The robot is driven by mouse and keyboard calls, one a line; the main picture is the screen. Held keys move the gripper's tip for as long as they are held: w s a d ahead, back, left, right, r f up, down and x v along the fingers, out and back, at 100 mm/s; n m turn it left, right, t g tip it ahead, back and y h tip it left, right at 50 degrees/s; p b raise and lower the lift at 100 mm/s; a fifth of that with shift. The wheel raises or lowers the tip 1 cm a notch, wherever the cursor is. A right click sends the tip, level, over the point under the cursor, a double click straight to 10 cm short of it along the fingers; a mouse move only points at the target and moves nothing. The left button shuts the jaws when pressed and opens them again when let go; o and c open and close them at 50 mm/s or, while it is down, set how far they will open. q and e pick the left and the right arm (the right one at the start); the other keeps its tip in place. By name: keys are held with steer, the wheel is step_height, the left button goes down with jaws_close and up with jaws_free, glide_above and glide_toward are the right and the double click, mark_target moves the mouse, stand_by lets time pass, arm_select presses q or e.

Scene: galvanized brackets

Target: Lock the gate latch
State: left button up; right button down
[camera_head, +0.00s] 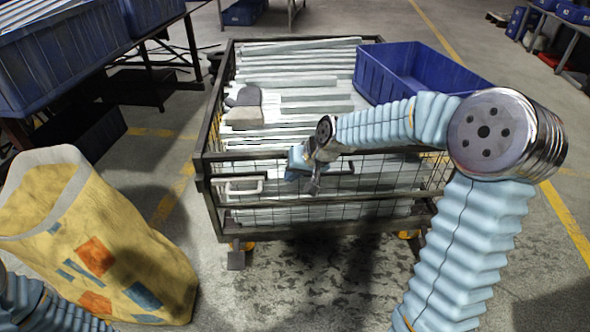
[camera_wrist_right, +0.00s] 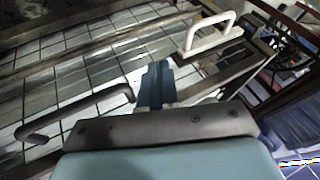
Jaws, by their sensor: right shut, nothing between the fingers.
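The mesh cart (camera_head: 320,237) stands ahead with a dark-framed front gate (camera_head: 390,198). A white U-shaped handle (camera_head: 243,191) sits at the left of the gate's front; in the right wrist view the white handle (camera_wrist_right: 210,46) is on a dark bar. A dark bent handle (camera_wrist_right: 75,113) shows left of my fingers there. My right gripper (camera_head: 312,186) is in front of the gate, right of the white handle in the head view. Its fingers (camera_wrist_right: 154,84) are shut and empty, apart from the white handle. Which part is the latch is unclear. My left gripper is out of view.
The cart holds galvanized bars (camera_head: 315,82), a grey piece (camera_head: 245,105) and a blue crate (camera_head: 385,85). A large yellow sack (camera_head: 110,235) stands front left. Blue bins (camera_head: 60,65) stand on a rack at left. Floor before the cart is clear.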

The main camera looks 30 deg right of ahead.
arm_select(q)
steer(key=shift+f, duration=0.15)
arm_select(e)
steer(key=w+a+f, duration=0.3)
steer(key=a+f, duration=0.1)
steer(key=a, duration=0.1)
steer(key=shift+w+f, duration=0.3)
steer(key=shift+w, duration=0.1)
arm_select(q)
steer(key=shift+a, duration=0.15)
